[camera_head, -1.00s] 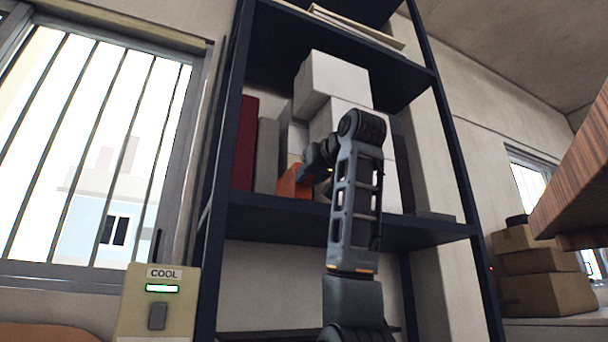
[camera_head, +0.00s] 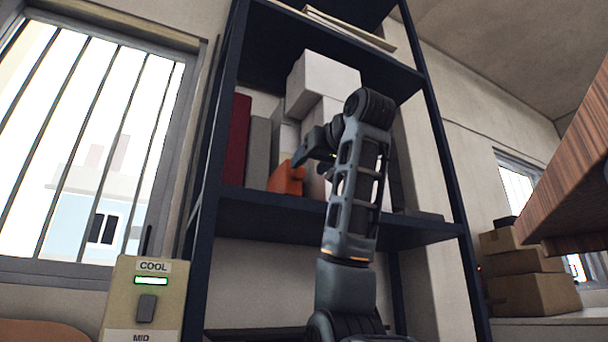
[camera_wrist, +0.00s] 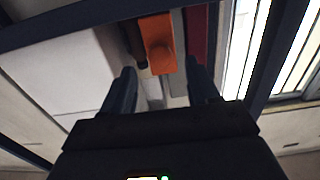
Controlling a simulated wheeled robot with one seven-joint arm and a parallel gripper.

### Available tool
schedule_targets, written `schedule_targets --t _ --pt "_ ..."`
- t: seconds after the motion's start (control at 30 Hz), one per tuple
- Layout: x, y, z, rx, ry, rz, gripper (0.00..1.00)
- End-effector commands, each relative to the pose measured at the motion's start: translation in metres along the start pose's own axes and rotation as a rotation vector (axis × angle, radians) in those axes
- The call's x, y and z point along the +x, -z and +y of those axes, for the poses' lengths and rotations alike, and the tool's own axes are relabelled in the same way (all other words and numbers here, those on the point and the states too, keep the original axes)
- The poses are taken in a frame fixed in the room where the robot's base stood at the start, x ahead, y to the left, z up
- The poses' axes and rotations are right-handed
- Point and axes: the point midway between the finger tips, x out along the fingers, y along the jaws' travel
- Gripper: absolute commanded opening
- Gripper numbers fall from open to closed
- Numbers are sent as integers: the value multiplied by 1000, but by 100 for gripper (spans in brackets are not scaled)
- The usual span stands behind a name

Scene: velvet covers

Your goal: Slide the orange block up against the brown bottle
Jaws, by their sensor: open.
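The orange block (camera_head: 286,179) stands on the middle shelf, right of a grey book-like item. It also shows in the wrist view (camera_wrist: 156,40), near the top middle. A dark brown shape, probably the brown bottle (camera_wrist: 134,40), is close beside the block on its left in the wrist view. I cannot tell whether they touch. I cannot make out the bottle in the head view, where my arm covers the area right of the block. My gripper (camera_head: 298,157) is open and empty, above and in front of the block; its fingers (camera_wrist: 161,72) frame the block without holding it.
White boxes (camera_head: 322,78) are stacked on the shelf behind my arm. A red book-like item (camera_head: 236,140) and the grey one (camera_head: 258,152) stand left of the block. The dark shelf board (camera_head: 255,205) and its uprights bound the space.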

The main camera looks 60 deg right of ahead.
Motion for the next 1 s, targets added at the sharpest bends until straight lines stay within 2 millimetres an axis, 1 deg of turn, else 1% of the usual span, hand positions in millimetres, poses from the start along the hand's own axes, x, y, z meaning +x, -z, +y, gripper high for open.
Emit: schedule_targets --t 0.03,0.1,0.27,1.0 --pt "-8 -1 0 0 0 4 60" --pt "-17 -1 0 0 0 2 60" --pt "-27 0 0 0 0 0 60" --pt "-28 0 0 0 0 0 60"
